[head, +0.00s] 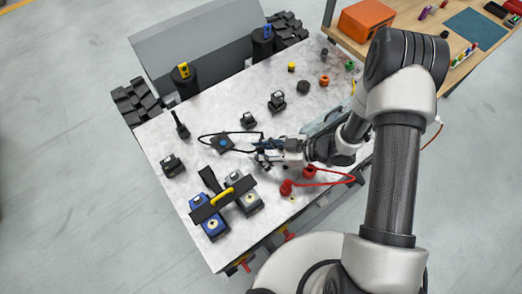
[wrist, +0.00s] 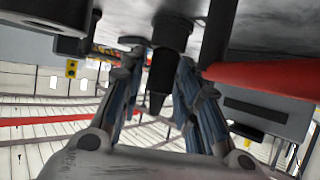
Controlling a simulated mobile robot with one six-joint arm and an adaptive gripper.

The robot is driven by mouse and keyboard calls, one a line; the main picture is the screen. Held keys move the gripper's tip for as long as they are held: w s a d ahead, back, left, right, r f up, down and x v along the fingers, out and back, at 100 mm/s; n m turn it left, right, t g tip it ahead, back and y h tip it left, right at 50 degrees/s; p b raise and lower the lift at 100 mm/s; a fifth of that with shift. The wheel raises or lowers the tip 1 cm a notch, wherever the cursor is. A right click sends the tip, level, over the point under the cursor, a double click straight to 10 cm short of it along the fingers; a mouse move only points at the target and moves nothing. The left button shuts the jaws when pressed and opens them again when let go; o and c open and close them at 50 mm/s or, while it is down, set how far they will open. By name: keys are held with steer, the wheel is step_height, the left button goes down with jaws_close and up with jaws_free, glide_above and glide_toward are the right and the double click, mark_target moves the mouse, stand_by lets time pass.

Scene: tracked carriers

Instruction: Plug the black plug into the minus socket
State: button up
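My gripper (head: 264,150) is low over the near middle of the carrier's pale deck in the head view. A tapered black piece (wrist: 158,85), which looks like the black plug, stands between my fingers (wrist: 158,80) in the wrist view. Slim gaps seem to show on both sides of it, so the gripper looks open around it. A black cable (head: 203,136) loops from a dark block with a blue spot (head: 222,142) to my fingertips. I cannot make out a minus mark, so the minus socket is not identified.
Red fittings (head: 287,187) with a red cable (head: 330,183) sit near my gripper. Several small dark fittings (head: 277,100) stand on the deck. A wooden bench (head: 455,60) is at upper right.

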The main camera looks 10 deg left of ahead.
steer(key=shift+o, duration=1)
steer(key=v, duration=1.2)
